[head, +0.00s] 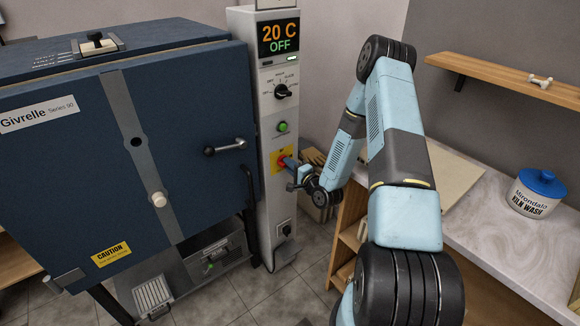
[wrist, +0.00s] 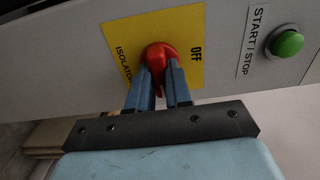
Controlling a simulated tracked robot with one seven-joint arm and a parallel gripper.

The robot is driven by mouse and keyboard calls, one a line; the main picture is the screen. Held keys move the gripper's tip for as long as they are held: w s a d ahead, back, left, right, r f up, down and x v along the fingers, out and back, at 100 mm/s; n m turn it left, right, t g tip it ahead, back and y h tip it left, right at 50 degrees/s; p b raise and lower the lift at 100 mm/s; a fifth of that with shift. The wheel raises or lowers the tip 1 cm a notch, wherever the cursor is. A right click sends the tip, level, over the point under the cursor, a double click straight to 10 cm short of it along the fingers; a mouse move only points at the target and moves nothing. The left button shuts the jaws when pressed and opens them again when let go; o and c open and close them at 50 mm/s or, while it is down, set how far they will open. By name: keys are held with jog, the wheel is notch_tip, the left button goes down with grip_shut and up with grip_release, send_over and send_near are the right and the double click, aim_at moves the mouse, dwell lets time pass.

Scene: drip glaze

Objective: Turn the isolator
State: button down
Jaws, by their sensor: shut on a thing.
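The isolator is a red knob (wrist: 159,54) on a yellow plate (wrist: 186,32) marked ISOLATOR and OFF in the wrist view. In the head view the yellow plate (head: 274,161) is on the lower front of the white control column (head: 268,107). My gripper (wrist: 162,76) has its two blue fingers on either side of the knob and is shut on it. My gripper also shows in the head view (head: 289,164), reaching in from the right; it hides part of the knob there.
A green START/STOP button (wrist: 287,43) sits beside the plate; it shows above it in the head view (head: 283,127). The column display (head: 278,38) reads 20 C OFF, above a black dial (head: 283,91). The blue kiln (head: 110,140) stands left. A marble counter (head: 500,225) holds a kiln wash jar (head: 537,195).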

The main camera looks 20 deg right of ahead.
jog(key=shift+a+f, duration=0.1)
jog(key=shift+n, duration=8.9)
jog(key=c, duration=1)
grip_release()
jog(key=shift+w, duration=0.1)
jog(key=shift+c, duration=0.2)
